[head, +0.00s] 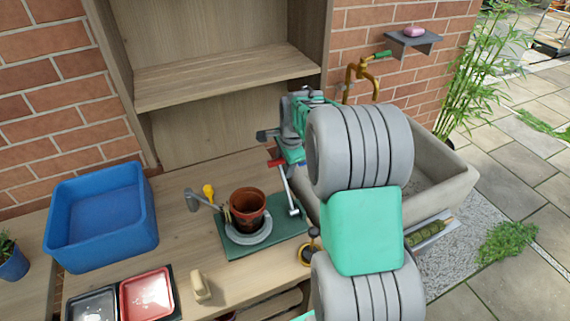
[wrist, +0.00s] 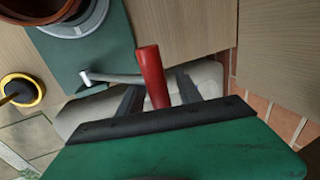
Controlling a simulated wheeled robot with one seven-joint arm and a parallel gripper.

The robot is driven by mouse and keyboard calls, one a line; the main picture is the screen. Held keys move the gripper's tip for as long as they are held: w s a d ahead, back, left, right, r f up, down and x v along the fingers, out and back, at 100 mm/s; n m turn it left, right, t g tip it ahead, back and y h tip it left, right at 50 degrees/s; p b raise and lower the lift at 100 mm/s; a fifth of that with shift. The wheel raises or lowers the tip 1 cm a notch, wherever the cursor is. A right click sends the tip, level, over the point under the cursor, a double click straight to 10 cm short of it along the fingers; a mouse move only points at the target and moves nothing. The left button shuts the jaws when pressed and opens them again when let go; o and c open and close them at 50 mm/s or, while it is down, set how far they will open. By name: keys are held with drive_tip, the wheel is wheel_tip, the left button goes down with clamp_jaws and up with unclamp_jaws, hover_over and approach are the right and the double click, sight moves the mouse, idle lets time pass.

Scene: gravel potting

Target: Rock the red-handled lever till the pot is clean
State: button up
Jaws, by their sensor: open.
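The red lever handle (wrist: 151,76) stands between the two dark fingers of my gripper (wrist: 158,82) in the wrist view. The fingers are apart, one on each side of it, and I cannot tell whether either touches it. In the head view the red handle (head: 276,162) shows just under my gripper, partly hidden by it. The lever's pale rod (head: 289,190) runs down to the green base plate (head: 232,254). The brown pot (head: 247,203) stands upright on a grey round dish (head: 249,238) on that plate. Dark patches show on the pot.
A stone sink (head: 455,185) is to the right, under a brass tap (head: 362,75). A blue tub (head: 100,215) stands at the left. Red (head: 146,293) and grey (head: 92,305) trays and a beige block (head: 201,286) lie at the front of the bench.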

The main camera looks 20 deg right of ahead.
drive_tip(key=shift+c, duration=0.4)
clamp_jaws()
idle(0.9)
